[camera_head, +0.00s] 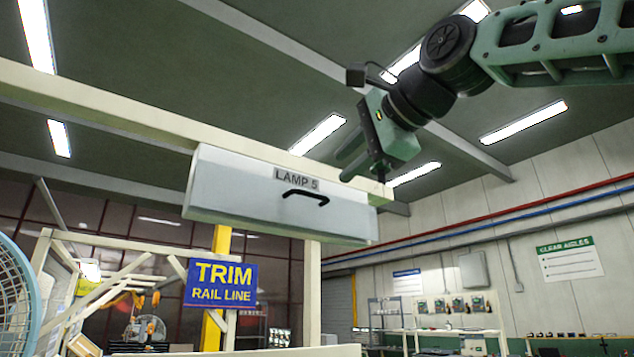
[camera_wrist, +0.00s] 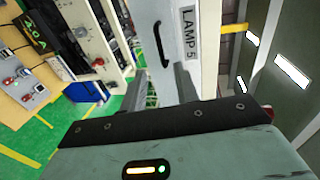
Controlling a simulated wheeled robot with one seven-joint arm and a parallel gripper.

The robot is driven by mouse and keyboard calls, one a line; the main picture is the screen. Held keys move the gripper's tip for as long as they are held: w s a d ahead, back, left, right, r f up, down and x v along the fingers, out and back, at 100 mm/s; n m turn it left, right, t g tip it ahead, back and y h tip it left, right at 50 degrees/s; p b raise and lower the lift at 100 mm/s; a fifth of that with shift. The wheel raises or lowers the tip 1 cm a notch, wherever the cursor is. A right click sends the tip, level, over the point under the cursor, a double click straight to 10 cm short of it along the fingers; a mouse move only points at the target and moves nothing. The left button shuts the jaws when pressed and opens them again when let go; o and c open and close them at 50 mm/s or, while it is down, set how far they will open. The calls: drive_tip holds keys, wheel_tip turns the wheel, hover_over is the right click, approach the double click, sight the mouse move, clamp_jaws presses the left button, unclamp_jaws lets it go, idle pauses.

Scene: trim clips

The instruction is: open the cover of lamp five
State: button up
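The cover of lamp five (camera_head: 240,198) is a pale grey panel hanging under a cream beam, and it looks shut. It carries a "LAMP 5" label (camera_head: 297,180) and a black bar handle (camera_head: 306,195). My gripper (camera_head: 362,172) is up and to the right of the handle, apart from it. In the wrist view the cover (camera_wrist: 170,20) stands sideways, with its handle (camera_wrist: 160,45) beyond my fingers. My two fingers (camera_wrist: 158,90) are spread with nothing between them.
The cream beam (camera_head: 100,105) runs above the cover, and a post (camera_head: 306,290) stands below it. A blue "TRIM RAIL LINE" sign (camera_head: 221,284) hangs lower left. A blue fan (camera_head: 15,300) is at the left edge. The space in front of the handle looks clear.

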sight(312, 194)
drive_tip(key=p+x, duration=0.3)
drive_tip(key=x, duration=0.7)
drive_tip(key=shift+p, duration=0.3)
drive_tip(key=shift+s, duration=0.1)
clamp_jaws()
